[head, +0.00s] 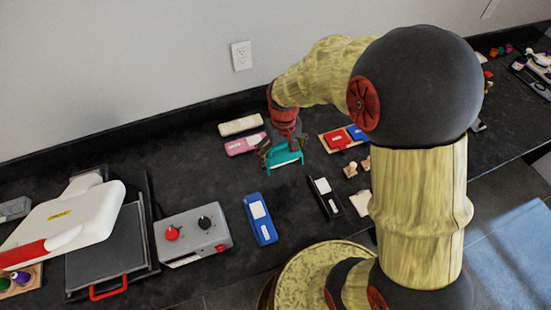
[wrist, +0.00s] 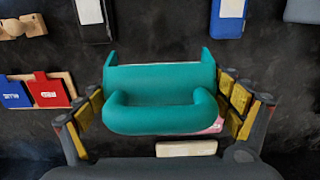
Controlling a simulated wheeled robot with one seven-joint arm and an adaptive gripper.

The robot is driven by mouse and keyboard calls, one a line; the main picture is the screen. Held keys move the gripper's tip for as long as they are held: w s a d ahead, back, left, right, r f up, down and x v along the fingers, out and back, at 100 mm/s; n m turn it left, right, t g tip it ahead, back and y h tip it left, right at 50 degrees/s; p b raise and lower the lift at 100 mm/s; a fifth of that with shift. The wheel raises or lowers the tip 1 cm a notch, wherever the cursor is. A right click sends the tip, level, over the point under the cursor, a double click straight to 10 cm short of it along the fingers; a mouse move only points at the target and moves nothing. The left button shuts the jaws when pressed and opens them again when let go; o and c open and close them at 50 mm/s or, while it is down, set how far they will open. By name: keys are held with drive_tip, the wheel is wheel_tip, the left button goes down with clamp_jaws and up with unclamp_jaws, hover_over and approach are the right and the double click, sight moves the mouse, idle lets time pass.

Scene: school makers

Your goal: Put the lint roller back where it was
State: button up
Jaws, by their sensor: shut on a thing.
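The lint roller appears to be the teal piece with a rounded bar and two side arms, seen in the wrist view (wrist: 160,112) and the head view (head: 286,161). My gripper (wrist: 163,94) is shut on it, with one finger against each side. In the head view my gripper (head: 281,151) points down over the dark counter, with the teal piece between its fingers. I cannot tell whether the piece touches the counter. It partly covers a pink item (head: 245,144) in the wrist view.
A cream block (head: 241,125) lies behind the pink item. Red and blue pieces on a wooden board (head: 326,149) are to the right. A black item (head: 323,198), a blue item (head: 260,219) and a grey control box (head: 193,234) stand nearer. Dark counter is bare between them.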

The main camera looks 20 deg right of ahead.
drive_tip(key=w+f+b, duration=0.2)
drive_tip(key=w+f, duration=0.4)
drive_tip(key=shift+w+f, duration=0.1)
drive_tip(key=shift+w, duration=0.05)
drive_tip(key=shift+w+f+b, duration=0.2)
drive_tip(key=shift+f+b, duration=0.7)
drive_tip(key=shift+f, duration=0.8)
drive_tip(key=shift+f, duration=0.2)
drive_tip(key=o, duration=1.1)
drive_tip(key=shift+r, duration=0.1)
